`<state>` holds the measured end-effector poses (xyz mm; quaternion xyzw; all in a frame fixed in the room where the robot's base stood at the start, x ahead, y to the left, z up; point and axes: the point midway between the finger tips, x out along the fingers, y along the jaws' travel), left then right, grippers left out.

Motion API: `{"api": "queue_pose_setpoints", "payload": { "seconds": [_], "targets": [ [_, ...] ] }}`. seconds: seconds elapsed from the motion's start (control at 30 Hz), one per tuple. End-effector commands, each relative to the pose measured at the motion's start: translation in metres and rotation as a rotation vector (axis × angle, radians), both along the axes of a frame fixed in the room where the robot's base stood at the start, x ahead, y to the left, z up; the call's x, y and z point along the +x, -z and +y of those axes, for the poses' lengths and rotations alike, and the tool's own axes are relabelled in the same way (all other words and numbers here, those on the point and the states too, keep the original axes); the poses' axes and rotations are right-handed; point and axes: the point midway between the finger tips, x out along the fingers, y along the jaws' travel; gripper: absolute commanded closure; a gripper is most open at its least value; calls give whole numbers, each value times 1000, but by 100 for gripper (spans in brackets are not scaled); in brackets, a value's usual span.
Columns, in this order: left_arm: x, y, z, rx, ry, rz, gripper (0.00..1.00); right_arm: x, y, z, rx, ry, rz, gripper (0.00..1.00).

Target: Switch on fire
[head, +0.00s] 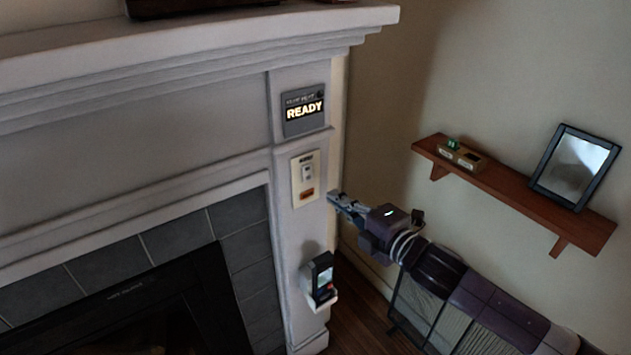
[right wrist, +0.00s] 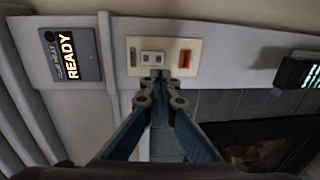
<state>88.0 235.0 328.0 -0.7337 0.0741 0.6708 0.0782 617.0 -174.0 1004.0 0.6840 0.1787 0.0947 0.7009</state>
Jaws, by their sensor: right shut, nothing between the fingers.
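A cream switch plate (head: 296,196) with a small light switch (head: 307,173) and an orange-red part (head: 307,194) is on the right pillar of the fireplace. Above it a grey display (head: 305,110) reads "READY". My right gripper (head: 334,198) is just right of the plate, fingers shut and empty. In the right wrist view the fingertips (right wrist: 155,76) are close below the switch (right wrist: 152,57); I cannot tell whether they touch. The orange-red part shows there too (right wrist: 185,58). The firebox (head: 150,315) is dark at lower left. My left gripper is out of view.
A small device with a lit screen (head: 321,278) sits on a white holder low on the pillar. A wooden shelf (head: 520,197) with a framed picture (head: 573,167) and a small box (head: 460,155) is on the right wall. The white mantel (head: 200,45) juts out above.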

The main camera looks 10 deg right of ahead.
Motion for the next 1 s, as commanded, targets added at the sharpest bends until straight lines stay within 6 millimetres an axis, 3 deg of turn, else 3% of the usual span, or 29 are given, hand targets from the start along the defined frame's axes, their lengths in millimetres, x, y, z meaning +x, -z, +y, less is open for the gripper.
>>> {"api": "queue_pose_setpoints", "payload": {
  "seconds": [0.2,0.43,0.63,1.0],
  "targets": [
    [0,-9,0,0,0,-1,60,39,3,16,3,1,1,100],
    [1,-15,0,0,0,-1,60,66,8,27,1,1,2,100],
    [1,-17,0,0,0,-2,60,76,10,31,1,0,1,100],
    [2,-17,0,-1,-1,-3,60,78,11,32,1,0,1,100]
  ]
}}
